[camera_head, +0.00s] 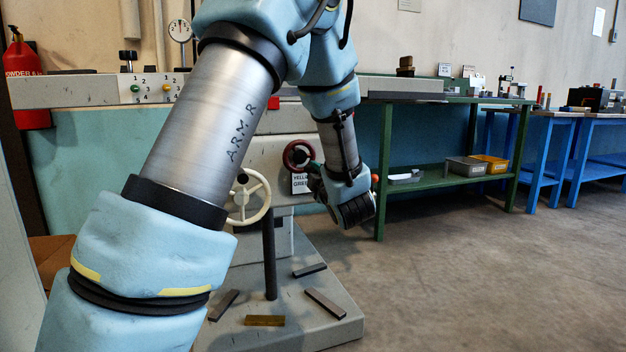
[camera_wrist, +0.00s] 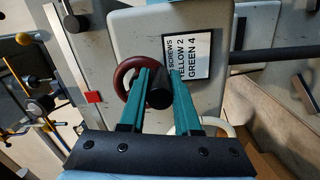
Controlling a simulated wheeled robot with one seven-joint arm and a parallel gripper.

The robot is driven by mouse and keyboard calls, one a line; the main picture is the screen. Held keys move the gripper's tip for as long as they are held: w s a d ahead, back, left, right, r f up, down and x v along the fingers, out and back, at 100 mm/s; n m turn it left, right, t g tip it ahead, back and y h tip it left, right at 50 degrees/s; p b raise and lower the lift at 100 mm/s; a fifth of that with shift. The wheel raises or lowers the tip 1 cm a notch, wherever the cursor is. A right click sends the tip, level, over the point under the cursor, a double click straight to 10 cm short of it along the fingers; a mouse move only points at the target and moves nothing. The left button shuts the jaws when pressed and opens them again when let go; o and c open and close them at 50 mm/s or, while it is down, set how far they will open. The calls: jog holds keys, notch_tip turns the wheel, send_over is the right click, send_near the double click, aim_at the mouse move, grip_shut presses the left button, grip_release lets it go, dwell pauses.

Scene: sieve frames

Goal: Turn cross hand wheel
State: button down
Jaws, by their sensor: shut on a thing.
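A small dark red hand wheel (camera_head: 298,154) is on the front of the grey machine, and it also shows in the wrist view (camera_wrist: 122,76). My gripper (camera_wrist: 160,80) has its two green fingers on either side of a black round handle (camera_wrist: 159,92) in front of this wheel, and is shut on it. The fingers and handle hide the wheel's right side. In the head view my gripper (camera_head: 312,168) is at the wheel, partly hidden by my wrist. A larger cream spoked wheel (camera_head: 265,205) is lower left of it.
A white placard (camera_wrist: 187,57) reading "SCREWS YELLOW 2 GREEN 4" is right beside the red wheel. A dark upright post (camera_head: 269,262) and loose bars (camera_head: 324,303) are on the machine's base. A green bench (camera_head: 440,183) stands to the right. The floor in front is clear.

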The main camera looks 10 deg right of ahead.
dwell(0.3)
jog(key=c, duration=0.6)
grip_release()
jog(key=s, duration=0.3)
jog(key=s+p, duration=0.1)
jog(key=s, duration=0.3)
jog(key=s+d, duration=0.1)
jog(key=s, duration=0.2)
jog(key=shift+s+f+p, duration=0.15)
jog(key=shift+s+p, duration=0.2)
jog(key=shift+s, duration=0.05)
